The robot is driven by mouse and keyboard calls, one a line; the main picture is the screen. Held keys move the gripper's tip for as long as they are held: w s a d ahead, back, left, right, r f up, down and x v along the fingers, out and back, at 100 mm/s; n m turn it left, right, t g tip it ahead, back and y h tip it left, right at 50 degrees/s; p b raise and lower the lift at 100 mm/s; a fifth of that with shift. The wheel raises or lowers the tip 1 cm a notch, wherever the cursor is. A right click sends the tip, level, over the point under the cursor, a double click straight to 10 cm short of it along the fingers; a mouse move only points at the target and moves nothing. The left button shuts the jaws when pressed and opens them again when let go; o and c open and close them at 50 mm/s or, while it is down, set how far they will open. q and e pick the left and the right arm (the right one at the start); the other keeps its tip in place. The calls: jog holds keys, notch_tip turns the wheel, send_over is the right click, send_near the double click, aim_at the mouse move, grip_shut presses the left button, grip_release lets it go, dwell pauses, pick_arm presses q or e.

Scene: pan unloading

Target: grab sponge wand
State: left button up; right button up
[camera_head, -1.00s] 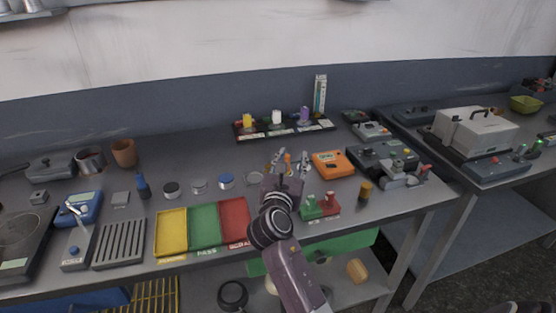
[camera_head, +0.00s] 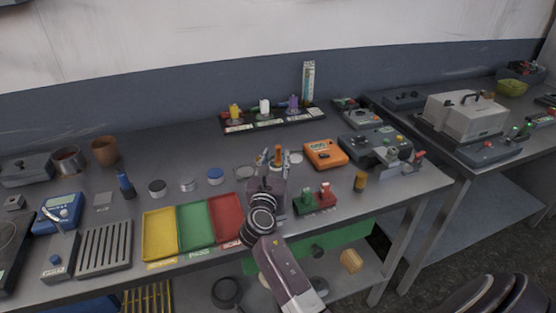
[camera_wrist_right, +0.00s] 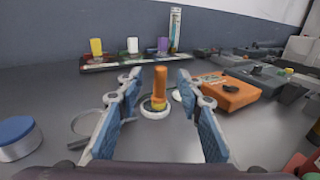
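An upright orange handle (camera_wrist_right: 160,88) with a yellowish lower part stands in a pale round base on the table in the right wrist view. It may be the sponge wand. In the head view the orange handle (camera_head: 278,153) shows just beyond my right gripper (camera_head: 272,160). In the wrist view my right gripper (camera_wrist_right: 158,95) is open, with its blue-padded fingers spread left and right. The handle appears in the gap, ahead of the fingers, and nothing touches it. My left gripper is in neither view.
An orange device (camera_wrist_right: 225,91) stands close to the right finger. A metal ring (camera_wrist_right: 87,123) and a blue-lidded jar (camera_wrist_right: 16,138) are to the left. Behind is a black rack (camera_head: 270,122) with yellow, white and purple pieces. Coloured trays (camera_head: 196,226) lie along the front edge.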

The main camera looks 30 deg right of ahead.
aim_at(278, 149)
jog(key=x, duration=0.5)
jog(key=shift+w+d, duration=0.2)
jog(key=shift+s+r, duration=0.1)
jog(key=shift+c, duration=0.4)
grip_shut()
